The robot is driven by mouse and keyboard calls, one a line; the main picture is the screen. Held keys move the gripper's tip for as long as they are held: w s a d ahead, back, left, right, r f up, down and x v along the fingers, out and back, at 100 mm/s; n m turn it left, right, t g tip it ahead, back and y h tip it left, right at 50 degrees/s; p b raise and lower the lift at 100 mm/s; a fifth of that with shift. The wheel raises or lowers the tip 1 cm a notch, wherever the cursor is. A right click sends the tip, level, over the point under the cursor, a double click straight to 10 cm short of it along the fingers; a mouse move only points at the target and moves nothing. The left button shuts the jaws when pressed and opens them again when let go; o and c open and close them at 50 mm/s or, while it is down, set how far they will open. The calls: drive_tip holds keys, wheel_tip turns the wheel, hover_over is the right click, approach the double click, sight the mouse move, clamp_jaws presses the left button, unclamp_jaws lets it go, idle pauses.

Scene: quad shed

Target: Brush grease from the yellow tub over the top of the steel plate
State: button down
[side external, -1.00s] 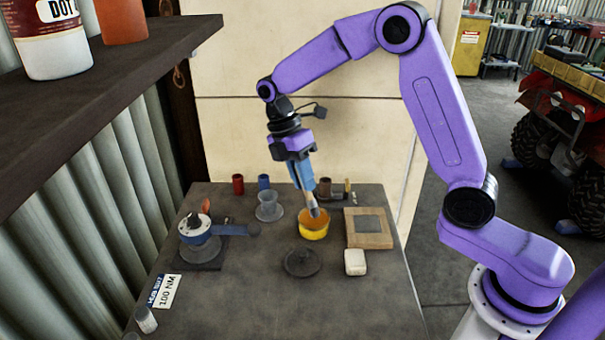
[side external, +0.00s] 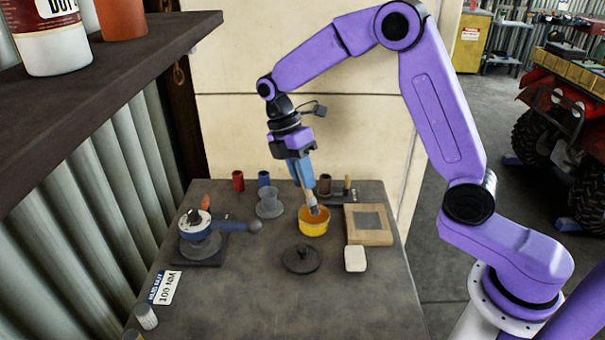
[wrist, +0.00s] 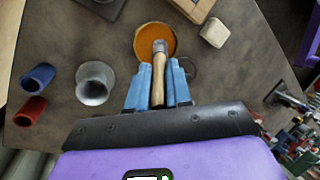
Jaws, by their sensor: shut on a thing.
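My gripper (side external: 303,180) is shut on the wooden handle of a brush (side external: 312,202), with the bristle end pointing down. The blue fingers and the brush (wrist: 158,78) also show in the wrist view. The brush head is at the yellow tub (side external: 314,226), inside its rim or just over it. Orange grease (wrist: 150,36) fills the round tub in the wrist view. The bristle tips are hard to make out. The steel plate (side external: 370,221) is a grey square set in a wooden frame (side external: 369,238), just right of the tub.
A dark lid (side external: 301,259) lies in front of the tub, and a white block (side external: 355,259) in front of the frame. A grey funnel-like piece (side external: 269,203), red cup (side external: 238,181) and blue cup (side external: 264,179) stand behind left. A blue-handled device (side external: 203,239) stands at left.

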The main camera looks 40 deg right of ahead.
drive_tip(key=shift+f, duration=0.4)
idle(0.8)
drive_tip(key=shift+r, duration=3.5)
drive_tip(key=shift+d, duration=0.1)
